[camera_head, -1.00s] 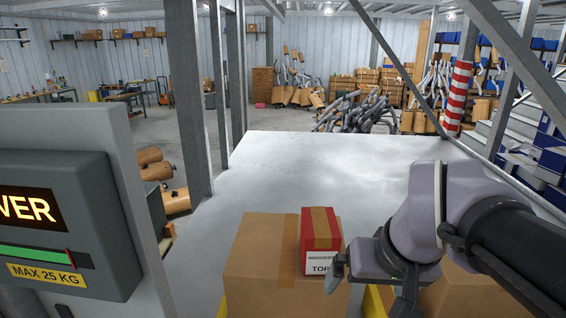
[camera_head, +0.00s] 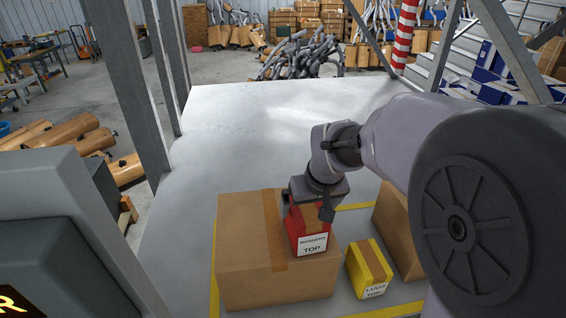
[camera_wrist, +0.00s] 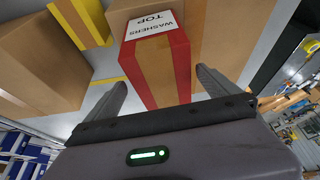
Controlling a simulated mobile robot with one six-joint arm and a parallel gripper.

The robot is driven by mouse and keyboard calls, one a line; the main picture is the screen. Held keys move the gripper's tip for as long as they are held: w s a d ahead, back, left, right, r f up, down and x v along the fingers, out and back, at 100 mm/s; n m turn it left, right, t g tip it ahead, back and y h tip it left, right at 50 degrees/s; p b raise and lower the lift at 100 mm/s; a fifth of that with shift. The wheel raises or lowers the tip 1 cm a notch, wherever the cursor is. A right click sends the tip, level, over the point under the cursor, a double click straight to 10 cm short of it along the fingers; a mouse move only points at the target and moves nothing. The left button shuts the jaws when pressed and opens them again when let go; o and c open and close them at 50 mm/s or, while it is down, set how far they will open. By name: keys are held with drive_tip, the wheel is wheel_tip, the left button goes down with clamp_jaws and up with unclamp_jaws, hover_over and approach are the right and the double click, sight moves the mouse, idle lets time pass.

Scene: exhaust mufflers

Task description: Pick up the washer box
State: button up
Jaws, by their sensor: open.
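The washer box (camera_head: 312,243) is red with a tan tape strip and a white label reading WASHERS and TOP. It rests on a large cardboard box (camera_head: 243,245), near that box's right side. My gripper (camera_head: 316,200) is above and behind the washer box in the head view, pointing down at it. In the wrist view, the washer box (camera_wrist: 158,65) lies ahead between my two open fingers (camera_wrist: 160,92). Gaps show on both sides of it there, and I see no clear contact. My gripper hides part of the washer box's top in the head view.
A small yellow box (camera_head: 368,268) labelled LUGS stands right of the large box. Another cardboard box (camera_head: 395,228) is further right, partly behind my arm. The pale platform (camera_head: 240,125) beyond is clear. Steel posts (camera_head: 133,90) stand at the left.

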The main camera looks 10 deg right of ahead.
drive_tip(key=shift+w+a+f, duration=0.2)
drive_tip(key=shift+w+f, duration=0.75)
drive_tip(key=shift+f, duration=0.3)
drive_tip(key=shift+w+a+f, duration=0.1)
drive_tip(key=shift+w, duration=0.05)
drive_tip(key=shift+s, duration=0.4)
drive_tip(key=shift+w, duration=0.25)
drive_tip(key=shift+s+f+b, duration=0.1)
drive_tip(key=shift+b, duration=0.25)
drive_tip(key=shift+c, duration=0.4)
drive_tip(key=c, duration=1.9)
